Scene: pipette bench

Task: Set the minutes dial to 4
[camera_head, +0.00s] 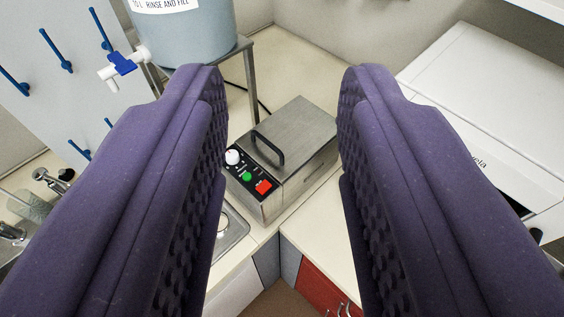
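The minutes dial appears to be the white round knob (233,157) on the black control panel of a steel box-shaped device (300,130). The dial's markings are too small to read, so I cannot tell its setting. Below it on the panel are a green button (247,176) and a red switch (263,187). My gripper (278,80) is open, its two purple padded fingers wide apart on either side of the device in the picture. Nothing is between the fingertips, and the dial shows just right of the left finger. I see no contact with it.
A black handle (268,148) stands up from the device's lid. A blue-grey tank (190,30) with a blue-handled tap (122,63) stands on a metal stand behind left. A white appliance (500,110) is at right. Blue pegs stick out at left. Bare counter (312,215) lies in front.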

